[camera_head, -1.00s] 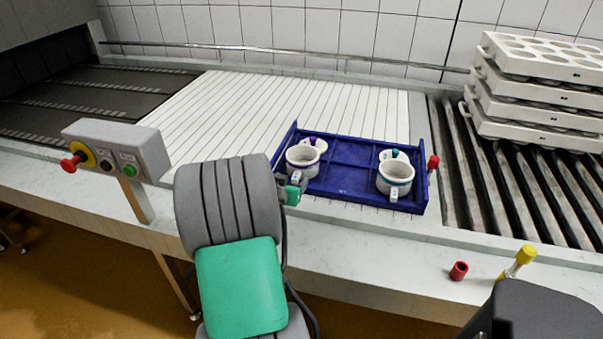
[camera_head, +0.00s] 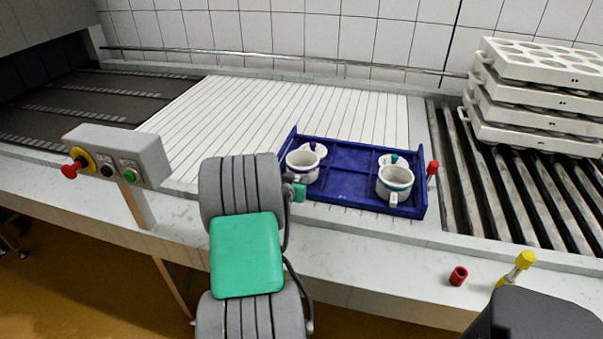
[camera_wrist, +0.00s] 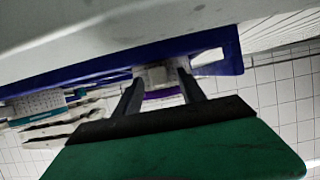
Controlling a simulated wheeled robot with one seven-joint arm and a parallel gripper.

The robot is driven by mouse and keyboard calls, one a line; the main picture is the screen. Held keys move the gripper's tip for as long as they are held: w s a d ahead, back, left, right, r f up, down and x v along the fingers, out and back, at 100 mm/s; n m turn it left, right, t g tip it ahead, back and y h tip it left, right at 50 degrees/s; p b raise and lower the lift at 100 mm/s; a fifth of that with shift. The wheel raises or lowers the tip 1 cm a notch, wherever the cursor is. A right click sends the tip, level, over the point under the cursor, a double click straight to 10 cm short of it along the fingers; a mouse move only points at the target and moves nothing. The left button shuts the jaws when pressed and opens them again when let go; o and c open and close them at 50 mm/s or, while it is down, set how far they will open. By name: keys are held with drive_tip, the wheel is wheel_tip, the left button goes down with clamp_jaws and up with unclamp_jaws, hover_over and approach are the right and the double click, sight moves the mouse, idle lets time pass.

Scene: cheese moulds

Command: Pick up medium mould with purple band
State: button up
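The white mould with a purple band (camera_head: 302,167) stands upright in the front left of the blue tray (camera_head: 352,190). Its purple band (camera_wrist: 162,93) shows between my fingers in the wrist view, with a white handle-like part near the fingertips. My gripper (camera_wrist: 161,82) has its two dark fingers apart, one on each side of that part; I cannot tell whether they touch it. In the head view my gripper (camera_head: 299,191) is at the tray's front edge, partly hidden by my arm. A white mould with a teal band (camera_head: 396,185) stands at the tray's right.
White lids with a purple knob (camera_head: 313,147) and a teal knob (camera_head: 394,159) lie behind the moulds. A control box (camera_head: 118,152) stands left. Stacked white mould trays (camera_head: 540,85) sit on rollers at right. A red cap (camera_head: 458,276) lies on the front ledge.

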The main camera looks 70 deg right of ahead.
clamp_jaws()
idle(0.7)
